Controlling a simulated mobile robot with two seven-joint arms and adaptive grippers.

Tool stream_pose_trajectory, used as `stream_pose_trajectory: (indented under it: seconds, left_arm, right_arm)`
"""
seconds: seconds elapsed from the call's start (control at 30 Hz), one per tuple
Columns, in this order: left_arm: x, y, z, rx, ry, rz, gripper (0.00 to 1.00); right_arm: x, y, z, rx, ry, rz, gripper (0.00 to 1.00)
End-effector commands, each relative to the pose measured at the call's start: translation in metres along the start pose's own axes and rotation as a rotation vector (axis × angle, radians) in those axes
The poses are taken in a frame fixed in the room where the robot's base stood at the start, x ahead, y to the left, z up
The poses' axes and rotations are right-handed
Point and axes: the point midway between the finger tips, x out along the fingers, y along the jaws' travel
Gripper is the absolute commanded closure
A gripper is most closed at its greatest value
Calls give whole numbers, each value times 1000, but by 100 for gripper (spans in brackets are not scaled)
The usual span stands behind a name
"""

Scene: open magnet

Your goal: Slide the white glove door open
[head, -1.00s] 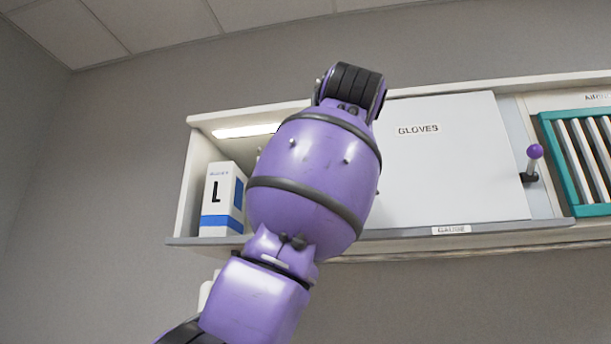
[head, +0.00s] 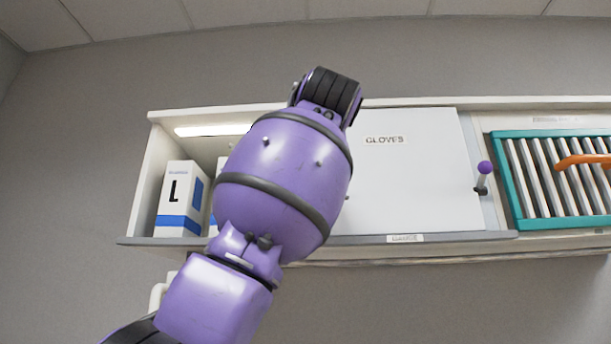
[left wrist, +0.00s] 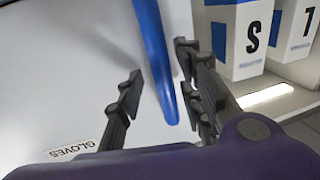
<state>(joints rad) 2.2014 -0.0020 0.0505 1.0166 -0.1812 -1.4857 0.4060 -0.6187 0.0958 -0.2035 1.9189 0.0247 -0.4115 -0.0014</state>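The white glove door (head: 415,180), marked GLOVES, covers the middle of the wall cabinet in the head view. It also fills the left of the left wrist view (left wrist: 70,70), its lettering upside down. A curved blue handle (left wrist: 160,70) stands on the door near its edge. My left gripper (left wrist: 159,60) is open, with one finger on each side of the blue handle; a gap shows on both sides, and I cannot tell whether it touches. In the head view my purple left arm hides the gripper, the handle and the door's left edge. My right gripper is not in view.
Left of the door the cabinet is open, with a white-and-blue L box (head: 178,200). The left wrist view shows an S box (left wrist: 243,35) and another box beside it. At right are a purple-knobbed lever (head: 484,175), a teal-framed slatted panel (head: 513,180) and an orange bar (head: 585,160).

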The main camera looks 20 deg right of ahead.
Motion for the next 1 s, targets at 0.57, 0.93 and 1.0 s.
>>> stream_pose_trajectory:
  seconds: [0.57, 0.93, 1.0]
  left_arm:
    - [-89, 1, -1, 0, 4, 3, 66]
    - [-122, 2, 0, 1, 1, 1, 66]
    - [-122, 1, 0, 1, 1, 1, 66]
  right_arm:
    - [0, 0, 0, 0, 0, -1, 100]
    - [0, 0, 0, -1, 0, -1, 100]
    - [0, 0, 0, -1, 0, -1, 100]
